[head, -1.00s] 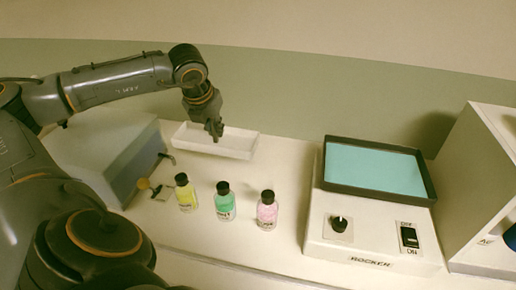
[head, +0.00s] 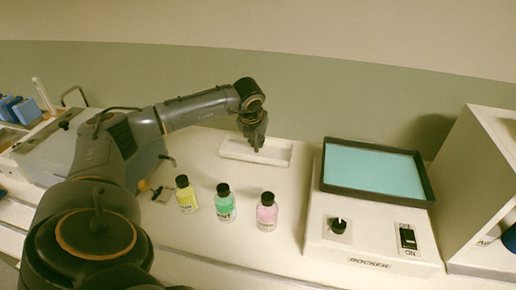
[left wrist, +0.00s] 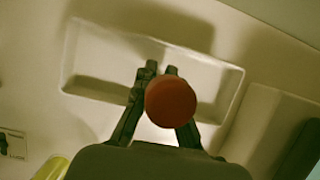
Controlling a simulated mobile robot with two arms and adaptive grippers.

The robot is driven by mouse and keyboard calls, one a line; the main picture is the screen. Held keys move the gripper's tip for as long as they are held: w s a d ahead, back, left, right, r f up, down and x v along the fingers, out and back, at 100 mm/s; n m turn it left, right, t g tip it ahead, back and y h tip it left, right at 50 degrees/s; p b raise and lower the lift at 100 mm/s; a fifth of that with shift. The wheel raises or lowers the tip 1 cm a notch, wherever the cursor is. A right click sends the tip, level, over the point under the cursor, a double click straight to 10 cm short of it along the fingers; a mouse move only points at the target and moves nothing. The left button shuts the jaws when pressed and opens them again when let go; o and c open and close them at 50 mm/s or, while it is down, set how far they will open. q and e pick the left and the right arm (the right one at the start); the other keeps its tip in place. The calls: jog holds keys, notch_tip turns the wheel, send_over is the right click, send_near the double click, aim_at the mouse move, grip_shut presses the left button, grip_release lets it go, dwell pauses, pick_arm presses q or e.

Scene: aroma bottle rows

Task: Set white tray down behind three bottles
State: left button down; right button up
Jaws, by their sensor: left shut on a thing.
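The white tray (head: 232,155) is a shallow rectangle behind the bottles, farther back on the white bench. My left gripper (head: 257,147) points down and is shut on the tray's near wall. The left wrist view shows the fingers (left wrist: 158,72) at the long wall of the tray (left wrist: 95,85). I cannot tell whether the tray touches the bench. Three black-capped bottles stand upright in a row in front: yellow (head: 186,197), green (head: 225,206) and pink (head: 266,214). My right gripper is not in view.
The rocker machine (head: 325,228) with its teal-topped platform (head: 372,168) stands right of the tray. A grey box (head: 60,155) stands left, partly behind my arm. Bare bench lies between the tray and the bottles. A white cabinet (head: 470,180) is at far right.

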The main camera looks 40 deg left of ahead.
aim_at(258, 151)
pick_arm(q)
jog(key=f, duration=0.1)
jog(key=f+b, duration=0.1)
jog(key=f, duration=0.1)
jog(key=shift+w+d+f+b, duration=0.1)
jog(key=shift+w+f+b, duration=0.2)
jog(key=shift+f+b, duration=0.1)
jog(key=shift+r, duration=0.1)
jog(key=c, duration=1.4)
grip_release()
